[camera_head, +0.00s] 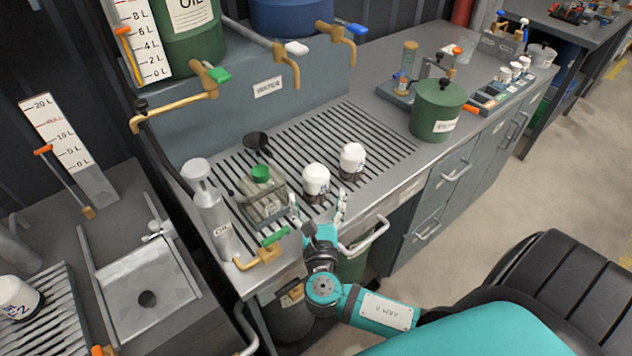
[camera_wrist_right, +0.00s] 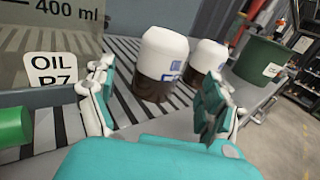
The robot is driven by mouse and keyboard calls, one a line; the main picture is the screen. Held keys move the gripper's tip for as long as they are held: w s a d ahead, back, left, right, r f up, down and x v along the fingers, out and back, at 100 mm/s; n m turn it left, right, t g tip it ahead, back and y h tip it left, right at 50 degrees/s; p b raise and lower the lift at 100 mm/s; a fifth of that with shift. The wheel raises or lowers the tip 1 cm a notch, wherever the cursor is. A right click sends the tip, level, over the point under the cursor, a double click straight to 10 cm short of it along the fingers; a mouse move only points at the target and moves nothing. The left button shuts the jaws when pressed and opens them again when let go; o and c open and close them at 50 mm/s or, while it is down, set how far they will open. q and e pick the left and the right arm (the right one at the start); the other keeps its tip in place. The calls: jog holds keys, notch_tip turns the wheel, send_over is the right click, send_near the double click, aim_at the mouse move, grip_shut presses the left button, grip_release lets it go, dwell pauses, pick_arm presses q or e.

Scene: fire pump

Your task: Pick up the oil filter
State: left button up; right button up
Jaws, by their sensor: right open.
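Two white-topped canisters with dark brown lower parts stand upright on the slatted drain grate of the bench; I take these to be the oil filters, though their labels are not readable. The nearer canister (camera_head: 316,179) is just beyond my right gripper (camera_head: 318,206); the other (camera_head: 352,160) stands to its right and further back. In the right wrist view the nearer canister (camera_wrist_right: 161,62) shows between the spread fingers of my right gripper (camera_wrist_right: 158,95), and the second canister (camera_wrist_right: 205,60) is partly behind the right finger. My right gripper is open and empty. My left gripper is not in view.
A clear oil container with a green cap (camera_head: 261,173) stands left of the canisters, beside a grey oil cylinder (camera_head: 212,215). A brass tap with a green handle (camera_head: 262,248) projects at the bench's front edge. A green drum (camera_head: 437,110) stands further right. The grate's right end is clear.

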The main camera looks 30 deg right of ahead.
aim_at(317, 182)
jog(key=x, duration=0.6)
jog(key=shift+p, duration=0.4)
jog(key=shift+s, duration=0.1)
jog(key=c, duration=1.6)
jog(key=shift+r, duration=0.1)
jog(key=shift+r, duration=0.5)
notch_tip(317, 182, up, 2)
jog(key=shift+r, duration=0.1)
jog(key=shift+s+a+r+b, duration=0.3)
jog(key=shift+s+a+b, duration=0.1)
jog(key=shift+s, duration=2.25)
jog(key=shift+s+a+r+b, duration=0.3)
jog(key=shift+s+a+b, duration=0.1)
jog(key=shift+s, duration=2.2)
jog(key=shift+s+a+r+b, duration=0.3)
jog(key=shift+s+a+b, duration=0.1)
jog(key=shift+s, duration=2.25)
